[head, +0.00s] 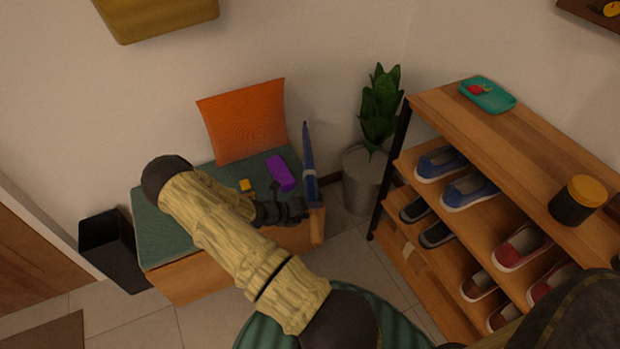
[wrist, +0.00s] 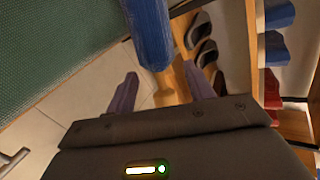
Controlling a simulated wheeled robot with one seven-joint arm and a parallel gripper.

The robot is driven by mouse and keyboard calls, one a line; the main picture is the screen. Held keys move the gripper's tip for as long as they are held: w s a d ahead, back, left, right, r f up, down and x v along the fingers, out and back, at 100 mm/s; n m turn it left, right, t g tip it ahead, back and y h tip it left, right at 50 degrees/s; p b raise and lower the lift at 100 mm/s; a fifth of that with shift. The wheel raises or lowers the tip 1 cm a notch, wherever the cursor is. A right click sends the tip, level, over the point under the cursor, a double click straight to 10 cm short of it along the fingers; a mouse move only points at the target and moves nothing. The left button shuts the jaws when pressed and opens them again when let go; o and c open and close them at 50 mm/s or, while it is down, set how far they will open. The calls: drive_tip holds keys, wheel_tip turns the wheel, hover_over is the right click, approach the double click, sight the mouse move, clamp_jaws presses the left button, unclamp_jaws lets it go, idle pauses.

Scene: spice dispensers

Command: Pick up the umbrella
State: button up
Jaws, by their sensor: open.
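The umbrella (head: 308,155) is blue and folded, with a light wooden handle (head: 317,228). It is at the right end of the green-topped bench, its handle end past the bench's front edge. My gripper (head: 300,208) is just left of it, near where the blue part meets the handle. In the wrist view, the blue umbrella (wrist: 150,35) comes down from the top edge, and its wooden handle (wrist: 172,92) shows between the fingers. My gripper (wrist: 160,70) is open, with a purple-grey finger on each side. Whether a finger touches the umbrella I cannot tell.
The bench (head: 160,225) holds an orange pillow (head: 245,120), a purple item (head: 281,172) and a small yellow block (head: 247,185). A potted plant (head: 366,180) and a wooden shoe rack (head: 455,125) stand to the right. A black bin (head: 110,250) stands at the left.

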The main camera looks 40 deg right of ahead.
drive_tip(key=shift+c, duration=0.4)
clamp_jaws()
